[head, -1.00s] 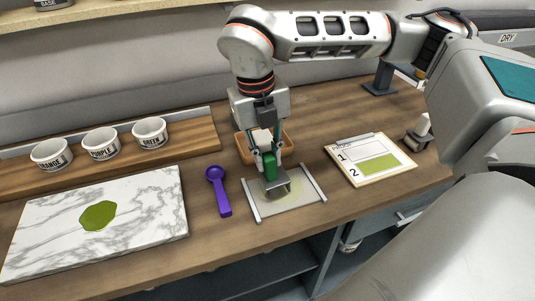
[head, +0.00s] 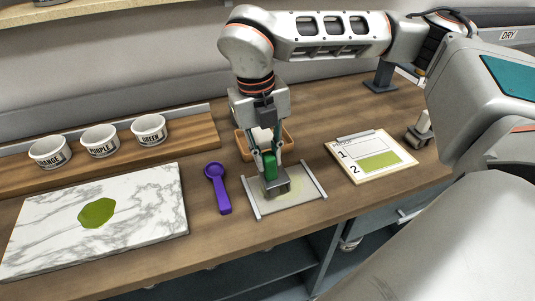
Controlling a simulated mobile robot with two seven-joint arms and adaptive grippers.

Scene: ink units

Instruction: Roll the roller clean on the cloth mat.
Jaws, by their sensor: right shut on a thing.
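My right gripper (head: 265,150) comes down from above and is shut on the green handle of the roller (head: 277,187). The roller's grey head is low over the cloth mat (head: 305,191); it looks in contact, but the arm and head hide the meeting line. The cloth mat is a pale sheet between two light metal bars, with a faint yellow-green stain around and right of the roller. My left gripper is out of the picture.
Left are a purple scoop (head: 217,188) and a marble slab (head: 150,205) with a green ink patch (head: 97,213). Three labelled cups (head: 100,140) stand on a wooden shelf. A wooden tray (head: 245,150) lies behind the mat, a clipboard (head: 355,180) to the right.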

